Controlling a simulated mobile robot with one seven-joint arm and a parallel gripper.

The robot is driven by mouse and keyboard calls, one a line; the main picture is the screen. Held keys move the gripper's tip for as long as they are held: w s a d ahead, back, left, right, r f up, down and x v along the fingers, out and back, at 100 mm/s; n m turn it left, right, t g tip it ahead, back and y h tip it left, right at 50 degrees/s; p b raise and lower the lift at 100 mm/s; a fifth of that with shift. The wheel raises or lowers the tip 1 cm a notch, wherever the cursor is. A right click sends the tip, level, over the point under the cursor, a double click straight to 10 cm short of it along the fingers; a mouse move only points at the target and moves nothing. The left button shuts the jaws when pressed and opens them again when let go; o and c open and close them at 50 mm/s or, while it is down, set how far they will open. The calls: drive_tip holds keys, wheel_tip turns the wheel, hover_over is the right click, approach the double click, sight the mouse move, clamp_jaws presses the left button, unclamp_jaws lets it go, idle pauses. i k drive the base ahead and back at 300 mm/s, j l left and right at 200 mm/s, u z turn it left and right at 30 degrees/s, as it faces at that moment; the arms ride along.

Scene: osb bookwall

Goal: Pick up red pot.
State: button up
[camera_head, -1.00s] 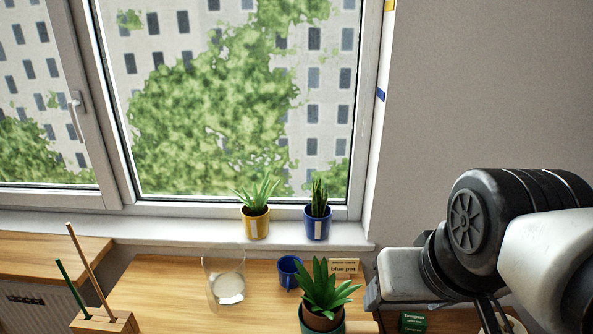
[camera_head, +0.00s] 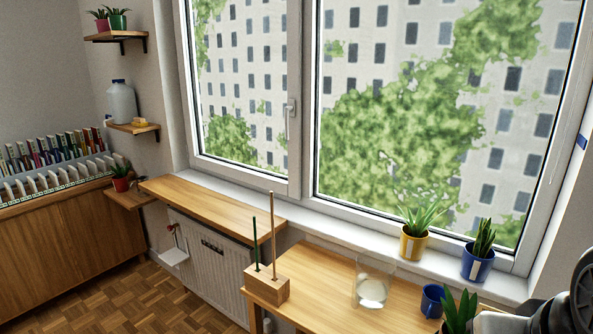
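A red pot (camera_head: 121,184) with a green plant stands on a small low wooden shelf at the left, by the end of the book racks. A second pot of pinkish red (camera_head: 101,25) with a plant stands on the high corner shelf, beside a green pot (camera_head: 118,21). Part of my arm shows at the bottom right corner, far from both. My gripper's fingers are outside the picture.
A table (camera_head: 335,290) bears a wooden block with two sticks (camera_head: 267,285), a glass (camera_head: 371,288), a blue mug (camera_head: 433,300) and a plant. Yellow (camera_head: 413,244) and blue pots (camera_head: 477,264) stand on the sill. Parquet floor (camera_head: 130,295) at left is clear.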

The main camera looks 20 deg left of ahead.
sight(120, 180)
drive_tip(key=u, duration=0.45)
drive_tip(key=i+u, duration=0.1)
drive_tip(key=u, duration=0.4)
drive_tip(key=l+u, duration=0.1)
drive_tip(key=u, duration=0.85)
drive_tip(key=i+l, duration=0.05)
